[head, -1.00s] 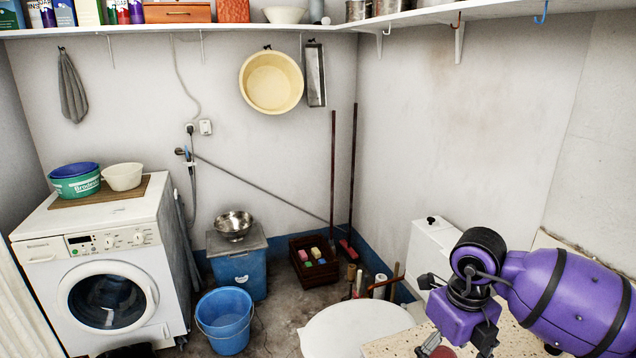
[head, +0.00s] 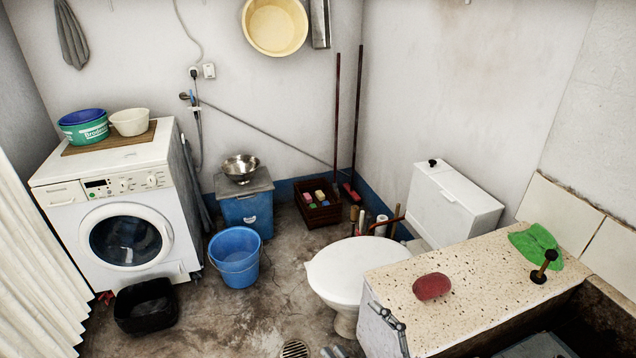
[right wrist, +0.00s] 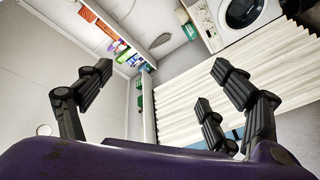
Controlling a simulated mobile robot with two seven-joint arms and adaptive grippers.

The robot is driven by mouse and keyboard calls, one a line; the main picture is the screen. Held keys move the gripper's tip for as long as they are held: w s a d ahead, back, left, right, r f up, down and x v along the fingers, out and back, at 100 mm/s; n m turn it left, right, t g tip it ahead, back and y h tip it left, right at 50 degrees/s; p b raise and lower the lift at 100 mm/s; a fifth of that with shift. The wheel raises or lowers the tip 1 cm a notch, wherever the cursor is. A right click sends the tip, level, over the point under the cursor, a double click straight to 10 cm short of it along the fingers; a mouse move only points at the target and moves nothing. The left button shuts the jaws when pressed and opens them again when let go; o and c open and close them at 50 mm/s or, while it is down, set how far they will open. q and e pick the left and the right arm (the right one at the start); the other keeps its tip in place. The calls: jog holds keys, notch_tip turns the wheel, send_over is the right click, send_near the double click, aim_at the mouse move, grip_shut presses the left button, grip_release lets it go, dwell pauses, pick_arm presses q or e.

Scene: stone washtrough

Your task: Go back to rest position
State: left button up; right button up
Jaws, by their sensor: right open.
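My right gripper (right wrist: 160,82) shows in the right wrist view with its dark fingers spread wide apart. Nothing is between them. Its purple body fills the bottom of that view. My left gripper is not in view.
A stone counter (head: 470,272) at the right bears a red soap-like piece (head: 432,286), a green cloth (head: 536,245) and a black-handled tool (head: 544,267). A toilet (head: 345,270), blue bucket (head: 235,257), black basin (head: 146,306) and washing machine (head: 125,235) stand around clear floor.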

jog(key=s+d+f+m+h, duration=0.5)
jog(key=d+f+m+h, duration=0.3)
jog(key=f+m, duration=0.15)
jog(key=s+d+f+m+g+h, duration=0.3)
jog(key=s+d+f+m+g, duration=0.1)
jog(key=s+f, duration=1)
jog(key=shift+s+d+m+g, duration=0.15)
jog(key=shift+s+m+g, duration=0.25)
jog(key=shift+m+g, duration=0.6)
jog(key=shift+n, duration=0.25)
